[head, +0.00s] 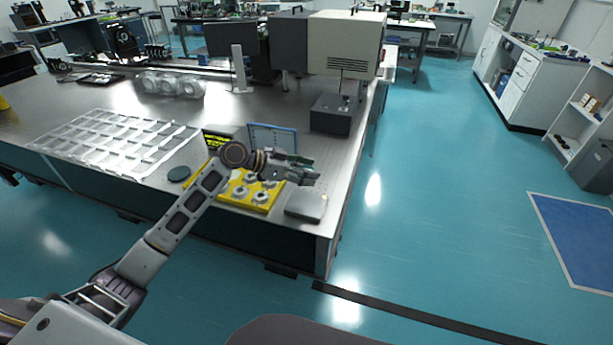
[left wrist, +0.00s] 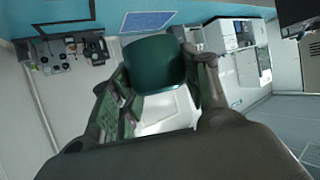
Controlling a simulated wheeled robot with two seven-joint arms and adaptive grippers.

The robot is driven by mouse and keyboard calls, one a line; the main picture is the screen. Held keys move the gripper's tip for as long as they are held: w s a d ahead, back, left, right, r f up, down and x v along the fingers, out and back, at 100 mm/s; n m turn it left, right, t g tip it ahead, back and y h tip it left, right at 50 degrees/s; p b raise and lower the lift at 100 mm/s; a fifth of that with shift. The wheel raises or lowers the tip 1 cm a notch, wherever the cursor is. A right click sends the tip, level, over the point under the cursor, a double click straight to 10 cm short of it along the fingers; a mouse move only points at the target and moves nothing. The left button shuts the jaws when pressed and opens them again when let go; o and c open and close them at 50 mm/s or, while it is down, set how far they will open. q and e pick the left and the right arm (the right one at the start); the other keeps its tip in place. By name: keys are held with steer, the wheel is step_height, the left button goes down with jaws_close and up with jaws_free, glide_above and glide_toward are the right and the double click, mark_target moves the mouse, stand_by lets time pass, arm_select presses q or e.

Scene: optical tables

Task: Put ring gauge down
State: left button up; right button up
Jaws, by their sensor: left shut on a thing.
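My left gripper (head: 306,169) reaches in from the left and hangs above the front right corner of the metal table. In the left wrist view a dark green rounded piece (left wrist: 155,64) sits between the two fingers; I take it to be the ring gauge. No hole shows in it from this side. In the head view the fingers and the arm mostly hide it. It appears held clear of the tabletop. My right gripper is not in view.
Under the left wrist is a yellow tray (head: 262,208) with several silver round parts. A flat grey box (head: 306,205) lies right of it, near the table edge. A dark disc (head: 179,174), a clear compartment tray (head: 78,150) and a dark grey block (head: 331,116) are nearby.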

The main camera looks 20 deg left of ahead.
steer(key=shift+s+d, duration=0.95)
